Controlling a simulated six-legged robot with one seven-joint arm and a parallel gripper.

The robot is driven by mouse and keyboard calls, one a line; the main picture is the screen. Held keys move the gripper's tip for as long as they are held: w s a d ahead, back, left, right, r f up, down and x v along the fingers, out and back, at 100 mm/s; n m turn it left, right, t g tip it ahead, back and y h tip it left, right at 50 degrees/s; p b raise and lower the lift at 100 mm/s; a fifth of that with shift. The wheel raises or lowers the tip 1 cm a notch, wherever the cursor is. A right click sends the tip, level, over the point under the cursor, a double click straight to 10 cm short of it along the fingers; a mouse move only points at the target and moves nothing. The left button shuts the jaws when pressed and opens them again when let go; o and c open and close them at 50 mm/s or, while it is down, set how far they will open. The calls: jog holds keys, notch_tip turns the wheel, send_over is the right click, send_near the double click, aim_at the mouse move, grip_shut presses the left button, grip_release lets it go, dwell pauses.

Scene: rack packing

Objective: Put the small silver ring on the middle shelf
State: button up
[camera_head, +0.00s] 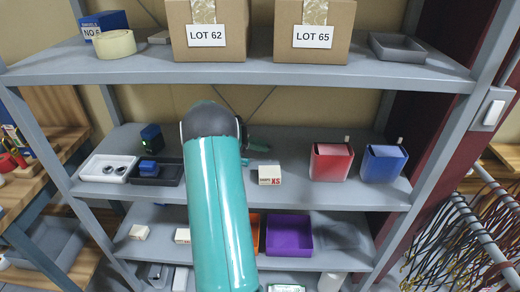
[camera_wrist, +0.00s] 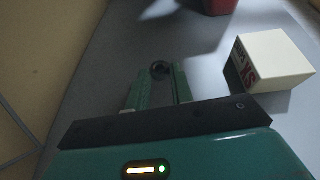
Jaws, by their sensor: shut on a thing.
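In the wrist view, my gripper (camera_wrist: 160,82) has its two green fingers closed on a small dark, shiny round ring (camera_wrist: 160,69) at the fingertips. The ring is over the grey middle shelf; I cannot tell whether it touches the surface. In the head view, the middle shelf (camera_head: 290,195) runs across the rack. My teal arm reaches to this shelf, and its dark joint hides most of my gripper, with only a bit of green showing to the right. The ring cannot be made out there.
A white XS box (camera_head: 269,175) stands close right of my gripper. Red (camera_head: 331,162) and blue (camera_head: 384,164) bins are farther right. A white tray (camera_head: 108,169) with small round parts and a dark tray (camera_head: 157,175) with a blue item are left. Cartons (camera_head: 207,33) stand above.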

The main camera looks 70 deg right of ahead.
jog(key=shift+f, duration=0.8)
jog(key=shift+f, duration=0.1)
jog(key=o, duration=1)
jog(key=shift+c, duration=0.2)
